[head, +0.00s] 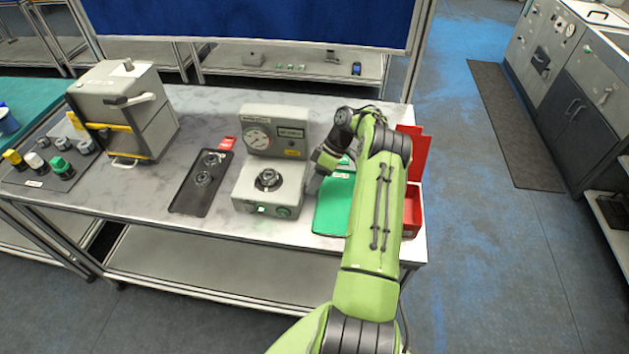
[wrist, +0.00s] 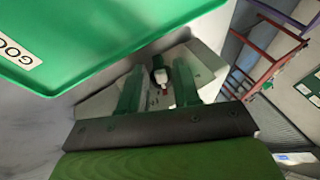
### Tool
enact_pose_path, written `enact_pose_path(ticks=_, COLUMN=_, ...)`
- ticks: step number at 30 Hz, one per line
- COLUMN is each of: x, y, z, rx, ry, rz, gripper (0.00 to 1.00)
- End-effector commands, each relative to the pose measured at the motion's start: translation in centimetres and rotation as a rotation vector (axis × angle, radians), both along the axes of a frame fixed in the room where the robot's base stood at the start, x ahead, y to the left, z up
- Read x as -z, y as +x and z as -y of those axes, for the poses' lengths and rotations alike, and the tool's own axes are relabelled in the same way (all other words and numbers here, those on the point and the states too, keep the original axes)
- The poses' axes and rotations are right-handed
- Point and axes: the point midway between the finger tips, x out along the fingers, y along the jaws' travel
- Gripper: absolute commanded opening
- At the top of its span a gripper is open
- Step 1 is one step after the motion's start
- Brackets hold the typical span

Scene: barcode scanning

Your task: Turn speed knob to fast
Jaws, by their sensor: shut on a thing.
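The grey machine (head: 270,185) with a round dial stands on the marble-topped table. My gripper (head: 314,182) is low at the machine's right side, partly hidden by my wrist. In the wrist view my gripper's two green fingers (wrist: 158,72) point at the machine's grey side face (wrist: 205,65). A small dark and white knob (wrist: 159,75) with a red mark below it sits between the fingers, which are shut on it. The knob is hidden in the head view. The setting it points to is too small to read.
A green tray (head: 330,215) lies close to the right of the machine and fills the upper left of the wrist view. A red bin (head: 412,208) is behind my arm. A black tray (head: 190,205) with round parts lies left of the machine.

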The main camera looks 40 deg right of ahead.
Motion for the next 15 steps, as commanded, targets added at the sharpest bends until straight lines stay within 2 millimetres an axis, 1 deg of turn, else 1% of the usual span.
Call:
enact_pose_path(ticks=1, x=0.65, y=0.21, z=0.15, rx=0.004, ry=0.023, rz=-0.01, gripper=0.01)
enact_pose_path(ticks=4, x=0.82, y=0.28, z=0.17, rx=0.002, ry=0.066, rz=-0.045, gripper=0.01)
enact_pose_path(ticks=10, x=0.89, y=0.32, z=0.19, rx=-0.003, ry=0.127, rz=-0.095, gripper=0.01)
enact_pose_path(ticks=15, x=0.57, y=0.25, z=0.19, rx=-0.004, ry=0.138, rz=-0.107, gripper=0.0)
